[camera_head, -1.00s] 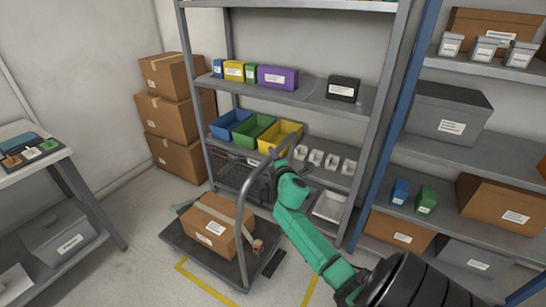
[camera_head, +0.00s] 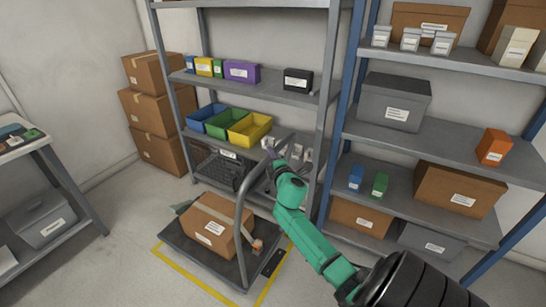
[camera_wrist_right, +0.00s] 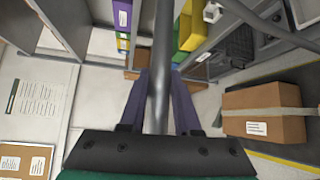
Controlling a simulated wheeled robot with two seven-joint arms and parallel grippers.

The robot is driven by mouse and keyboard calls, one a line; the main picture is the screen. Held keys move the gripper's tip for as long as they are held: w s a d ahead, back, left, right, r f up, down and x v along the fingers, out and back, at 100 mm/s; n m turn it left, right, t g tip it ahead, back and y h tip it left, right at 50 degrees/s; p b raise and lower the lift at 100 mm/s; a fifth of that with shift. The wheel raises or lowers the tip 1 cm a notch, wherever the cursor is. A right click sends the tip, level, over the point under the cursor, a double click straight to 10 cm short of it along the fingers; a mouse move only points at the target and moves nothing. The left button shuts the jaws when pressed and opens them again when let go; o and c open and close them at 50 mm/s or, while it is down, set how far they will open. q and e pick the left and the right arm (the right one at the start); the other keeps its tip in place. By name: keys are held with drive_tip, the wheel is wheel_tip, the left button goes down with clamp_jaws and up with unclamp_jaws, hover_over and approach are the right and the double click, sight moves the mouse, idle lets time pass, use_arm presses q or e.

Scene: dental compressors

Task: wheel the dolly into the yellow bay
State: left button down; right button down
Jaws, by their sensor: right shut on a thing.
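The dolly (camera_head: 190,248) is a dark flat platform with a tall grey bar handle (camera_head: 240,215). A strapped brown carton (camera_head: 217,226) rides on it and also shows in the wrist view (camera_wrist_right: 262,112). Yellow floor tape marks the bay (camera_head: 190,275); its lines show along the platform's near-left and right sides, with the platform lying between them. The far part of the outline is hidden. My right gripper (camera_head: 271,152) is shut on the upper handle; the wrist view shows the bar (camera_wrist_right: 162,60) between its fingers. My left gripper is out of view.
A shelf unit with blue, green and yellow bins (camera_head: 249,129) stands just behind the dolly. Another shelf (camera_head: 440,155) with blue posts stands to the right. Stacked cartons (camera_head: 158,110) are at the back left, a workbench (camera_head: 25,142) at far left. Floor left of the bay is clear.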

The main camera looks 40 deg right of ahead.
drive_tip(key=shift+s+f, duration=0.1)
drive_tip(key=shift+f, duration=0.25)
drive_tip(key=c, duration=0.8)
unclamp_jaws()
drive_tip(key=shift+o, duration=0.9)
drive_tip(key=shift+s+d+r, duration=0.1)
drive_tip(key=shift+s+r, duration=0.1)
drive_tip(key=shift+r, duration=0.05)
drive_tip(key=v, duration=1.4)
drive_tip(key=shift+s, duration=0.25)
